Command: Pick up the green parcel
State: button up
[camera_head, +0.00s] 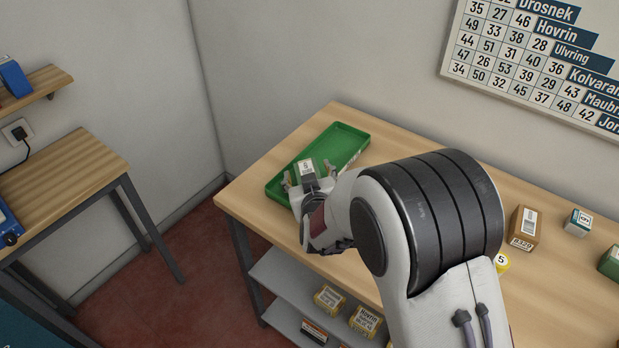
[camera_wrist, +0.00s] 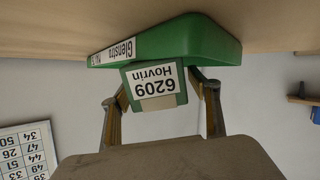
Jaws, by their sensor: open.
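A small green parcel (camera_wrist: 180,96) with a white label reading "6209 Hovrin" is in front of my gripper in the wrist view, which shows the scene upside down. It also shows in the head view (camera_head: 306,168), at the green tray (camera_head: 346,157). My gripper (camera_head: 308,173) is open, with one finger on each side of the parcel. In the wrist view, gaps show between the parcel and the fingers (camera_wrist: 163,88). The parcel's underside is hidden. Another green parcel (camera_head: 610,262) is cut off by the right edge of the head view.
A brown box (camera_head: 523,228), a small grey-teal box (camera_head: 578,221) and a yellow item marked 5 (camera_head: 501,263) stand on the wooden counter (camera_head: 555,285) to the right. Boxes lie on the shelf below (camera_head: 270,275). A wall stands behind the counter.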

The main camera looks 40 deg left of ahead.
aim_at(308, 171)
jog(key=c, duration=1.4)
jog(key=shift+r, duration=0.2)
jog(key=shift+c, duration=0.2)
jog(key=shift+r, duration=4.9)
